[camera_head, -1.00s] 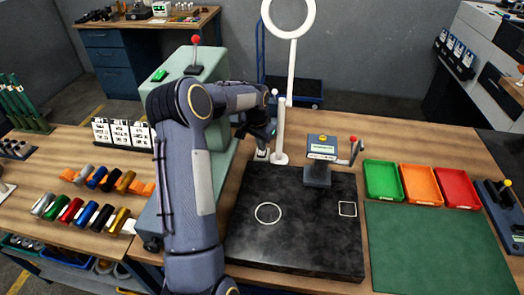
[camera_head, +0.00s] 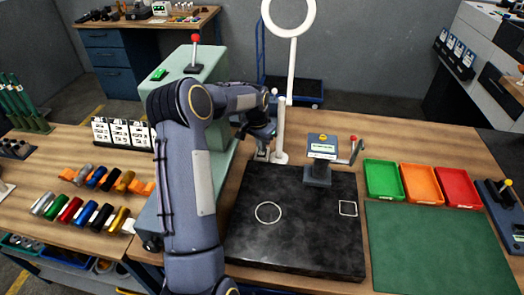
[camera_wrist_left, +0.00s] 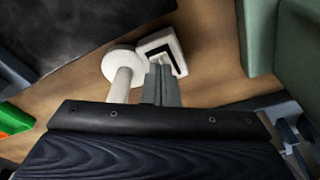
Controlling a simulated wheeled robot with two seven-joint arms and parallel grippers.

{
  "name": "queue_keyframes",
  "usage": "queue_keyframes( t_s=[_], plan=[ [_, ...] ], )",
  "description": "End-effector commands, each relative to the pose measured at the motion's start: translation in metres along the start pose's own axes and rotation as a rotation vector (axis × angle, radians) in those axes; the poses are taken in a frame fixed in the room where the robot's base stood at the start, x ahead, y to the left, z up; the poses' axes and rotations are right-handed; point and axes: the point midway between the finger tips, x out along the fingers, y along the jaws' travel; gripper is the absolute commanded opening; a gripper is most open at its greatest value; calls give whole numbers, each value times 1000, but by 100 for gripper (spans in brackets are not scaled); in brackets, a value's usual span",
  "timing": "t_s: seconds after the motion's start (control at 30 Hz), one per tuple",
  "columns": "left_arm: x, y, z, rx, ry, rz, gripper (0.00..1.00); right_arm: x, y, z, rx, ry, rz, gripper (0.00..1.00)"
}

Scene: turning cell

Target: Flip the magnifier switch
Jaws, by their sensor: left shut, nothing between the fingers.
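The magnifier is a white ring (camera_head: 289,17) on a thin white post, rising from a round base (camera_head: 280,158) at the back edge of the black plate. Its switch shows in the left wrist view as a small white box with a black inset (camera_wrist_left: 176,47), beside the round white base (camera_wrist_left: 121,64). My left gripper (camera_head: 262,147) is shut and empty, pointing down at the switch. In the left wrist view its fingertips (camera_wrist_left: 160,72) overlap the near part of the box and hide it; I cannot tell whether they touch. My right gripper is not in view.
The black plate (camera_head: 290,250) lies in front of the magnifier. A grey device with a red-knobbed lever (camera_head: 318,175) stands right of the post. The pale green machine (camera_head: 200,68) is close on the left. Green, orange and red trays (camera_head: 422,200) stand farther right.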

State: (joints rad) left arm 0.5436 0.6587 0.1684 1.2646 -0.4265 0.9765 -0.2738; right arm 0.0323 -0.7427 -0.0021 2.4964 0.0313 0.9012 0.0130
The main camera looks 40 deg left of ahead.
Motion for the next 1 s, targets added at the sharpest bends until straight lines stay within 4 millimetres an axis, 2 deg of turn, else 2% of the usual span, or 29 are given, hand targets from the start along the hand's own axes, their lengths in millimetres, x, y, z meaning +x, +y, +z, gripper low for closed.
queue_keyframes(
  t_s=[0.7,1.0],
  plan=[
    [12,0,2,0,0,0,0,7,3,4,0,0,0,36],
    [0,0,0,1,1,0,0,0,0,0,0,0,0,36]
  ],
)
